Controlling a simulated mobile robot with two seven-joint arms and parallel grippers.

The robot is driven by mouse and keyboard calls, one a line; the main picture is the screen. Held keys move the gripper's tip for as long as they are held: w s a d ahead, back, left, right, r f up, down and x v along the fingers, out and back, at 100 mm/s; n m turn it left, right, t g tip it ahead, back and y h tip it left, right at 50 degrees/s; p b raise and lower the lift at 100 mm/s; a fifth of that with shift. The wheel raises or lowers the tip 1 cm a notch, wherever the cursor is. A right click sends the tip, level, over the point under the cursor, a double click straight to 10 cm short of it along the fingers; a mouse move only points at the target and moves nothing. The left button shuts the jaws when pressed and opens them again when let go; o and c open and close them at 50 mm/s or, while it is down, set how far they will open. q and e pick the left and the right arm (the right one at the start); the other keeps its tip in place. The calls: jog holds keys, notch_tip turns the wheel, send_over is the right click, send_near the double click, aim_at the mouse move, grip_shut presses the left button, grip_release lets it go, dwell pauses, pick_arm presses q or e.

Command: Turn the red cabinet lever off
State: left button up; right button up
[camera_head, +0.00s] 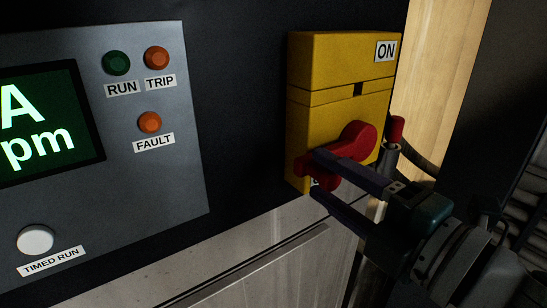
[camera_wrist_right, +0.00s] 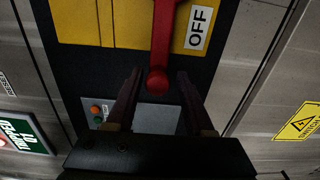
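The yellow switch box (camera_head: 335,70) is mounted on the dark cabinet front, with an ON label (camera_head: 385,51) at its top right. Its red lever (camera_head: 352,143) slants down to the left in the head view. In the right wrist view the lever (camera_wrist_right: 162,40) runs beside the OFF label (camera_wrist_right: 198,28), its rounded end between my fingertips. My right gripper (camera_head: 316,176) is open at the lever's lower end, one finger on each side. The wrist view shows gaps between the fingers and the lever. In the head view the near finger covers part of the lever. My left gripper is not in view.
A grey control panel (camera_head: 187,160) with a green-lit screen (camera_head: 40,120), RUN, TRIP and FAULT lights and a white TIMED RUN button (camera_head: 35,240) lies to the left. A small red-topped fitting (camera_head: 397,130) and dark cable are right of the box. A pale metal cabinet (camera_head: 290,265) is below.

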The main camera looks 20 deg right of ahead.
jog(key=b+v, duration=0.2)
jog(key=v, duration=0.8)
jog(key=shift+r+b, duration=0.1)
jog(key=shift+b, duration=0.25)
jog(key=shift+w, duration=0.1)
